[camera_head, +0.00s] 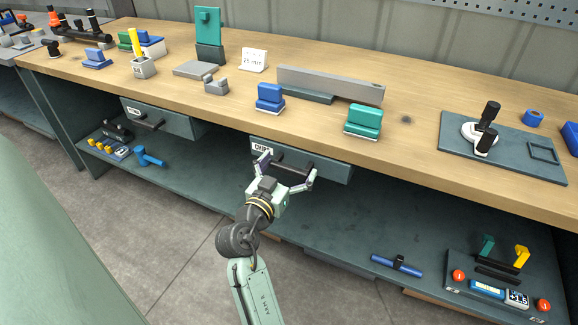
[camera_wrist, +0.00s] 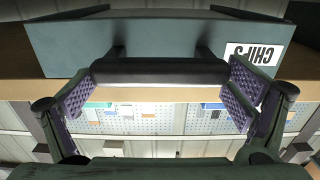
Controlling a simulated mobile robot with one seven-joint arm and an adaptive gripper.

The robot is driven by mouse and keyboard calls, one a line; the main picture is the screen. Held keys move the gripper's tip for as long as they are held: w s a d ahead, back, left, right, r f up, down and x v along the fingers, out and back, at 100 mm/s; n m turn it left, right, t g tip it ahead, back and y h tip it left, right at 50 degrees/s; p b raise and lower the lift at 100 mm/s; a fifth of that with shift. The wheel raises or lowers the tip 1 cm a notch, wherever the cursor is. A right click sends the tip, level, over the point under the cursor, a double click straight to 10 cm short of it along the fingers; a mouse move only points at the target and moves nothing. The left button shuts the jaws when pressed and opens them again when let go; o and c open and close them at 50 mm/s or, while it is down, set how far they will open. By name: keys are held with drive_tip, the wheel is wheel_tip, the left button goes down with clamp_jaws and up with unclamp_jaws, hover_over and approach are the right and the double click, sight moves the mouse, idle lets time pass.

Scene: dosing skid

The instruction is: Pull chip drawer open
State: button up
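The chip drawer (camera_head: 335,170) hangs under the front edge of the workbench and looks closed; its white label reads CHIPS. Its dark bar handle (camera_head: 296,166) stands out from the front. My gripper (camera_head: 287,172) is at this handle, its fingers spread wide. In the wrist view the drawer front (camera_wrist: 160,38) shows upside down, and the handle (camera_wrist: 160,72) lies lengthwise between the fingers of my gripper (camera_wrist: 160,92). One finger pad is close to each end of the bar; I cannot tell whether they touch it.
A second drawer (camera_head: 178,122) with a similar handle is at left. The lower shelf (camera_head: 215,168) holds a blue T-shaped tool (camera_head: 148,157), a blue cylinder (camera_head: 396,265) and a grey tray (camera_head: 460,285). Blocks and fixtures stand on the wooden benchtop (camera_head: 420,160) above.

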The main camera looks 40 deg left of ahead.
drive_tip(key=c, duration=1.2)
drive_tip(key=shift+s, duration=0.1)
